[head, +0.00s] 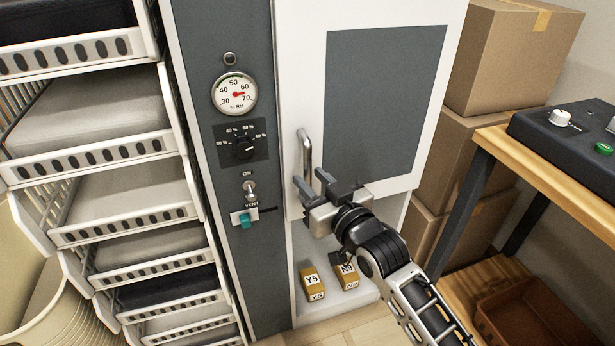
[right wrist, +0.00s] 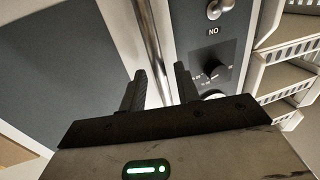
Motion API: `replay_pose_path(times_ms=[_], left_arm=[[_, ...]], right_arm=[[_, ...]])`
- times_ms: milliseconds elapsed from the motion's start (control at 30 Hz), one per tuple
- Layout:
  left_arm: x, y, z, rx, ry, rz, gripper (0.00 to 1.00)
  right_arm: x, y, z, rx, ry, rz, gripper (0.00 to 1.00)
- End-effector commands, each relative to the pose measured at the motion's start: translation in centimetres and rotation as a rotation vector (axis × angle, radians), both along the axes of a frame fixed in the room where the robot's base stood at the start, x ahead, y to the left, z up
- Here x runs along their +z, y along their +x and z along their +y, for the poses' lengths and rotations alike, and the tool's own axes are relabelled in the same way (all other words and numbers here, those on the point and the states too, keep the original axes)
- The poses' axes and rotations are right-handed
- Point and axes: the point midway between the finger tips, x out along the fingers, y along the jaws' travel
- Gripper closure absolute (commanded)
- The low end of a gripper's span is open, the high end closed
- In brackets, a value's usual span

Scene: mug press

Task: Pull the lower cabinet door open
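My right gripper (head: 310,178) is open at the handle's lower end. In the right wrist view the handle (right wrist: 150,40) runs down between the two open fingers (right wrist: 160,78). I cannot tell whether either finger touches it. Below this door is an open bay (head: 352,302); no separate lower door shows. My left gripper is not in view.
Boxes marked Y5 (head: 313,279) and N9 (head: 346,273) stand in the bay. A grey control column (head: 222,165) with a gauge and switches adjoins the door at left. Racked trays (head: 100,155) stand further left. Cardboard boxes (head: 500,55) and a wooden table (head: 550,172) stand at right.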

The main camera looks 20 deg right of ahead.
Motion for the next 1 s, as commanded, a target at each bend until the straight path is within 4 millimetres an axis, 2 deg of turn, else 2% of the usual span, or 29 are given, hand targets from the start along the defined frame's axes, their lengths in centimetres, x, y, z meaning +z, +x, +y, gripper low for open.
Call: replay_pose_path(times_ms=[100, 200, 533, 633, 667, 1000], left_arm=[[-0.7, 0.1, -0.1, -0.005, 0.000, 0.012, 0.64], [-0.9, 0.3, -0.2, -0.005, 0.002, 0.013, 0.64], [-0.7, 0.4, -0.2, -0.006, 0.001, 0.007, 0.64], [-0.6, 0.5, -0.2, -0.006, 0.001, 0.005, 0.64], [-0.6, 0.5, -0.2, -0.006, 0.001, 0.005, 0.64], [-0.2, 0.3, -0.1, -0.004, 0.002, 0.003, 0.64]], right_arm=[[-0.1, 1.4, 0.3, 0.000, 0.001, -0.001, 0.68], [-0.1, 2.0, 0.5, 0.000, 0.000, 0.000, 0.68], [0.0, 2.3, 0.5, 0.000, 0.000, 0.000, 0.68], [0.0, 2.3, 0.5, 0.000, 0.000, 0.000, 0.96], [0.0, 2.2, 0.5, 0.000, 0.000, 0.000, 1.00], [0.0, 1.5, 0.2, 0.018, -0.004, 0.002, 1.00]])
